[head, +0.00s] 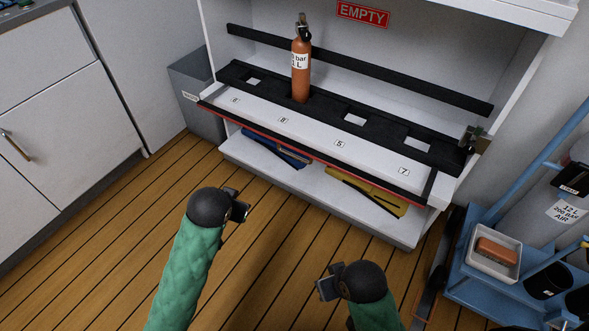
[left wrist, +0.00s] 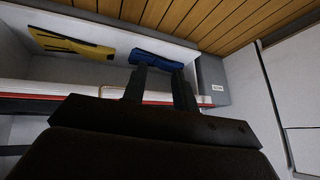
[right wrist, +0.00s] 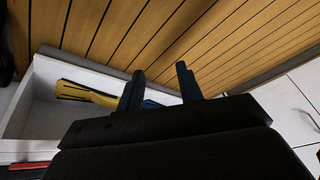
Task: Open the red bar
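The red bar (head: 318,160) runs along the front edge of the white rack shelf, beside a black strip. It lies along the edge across nearly the full width. Part of a red strip shows at the left of the left wrist view (left wrist: 35,97) and at the lower left of the right wrist view (right wrist: 30,165). My left gripper (head: 240,206) is open and empty, in front of the rack and apart from the bar. My right gripper (head: 326,288) is open and empty, farther from the rack, over the floor.
An orange cylinder (head: 301,70) stands in the rack beside several empty numbered places. A metal fitting (head: 474,138) is at the rack's right end. A grey bin (head: 196,95) stands left, a blue cart (head: 480,288) right. Blue (head: 275,150) and yellow (head: 370,193) items lie below.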

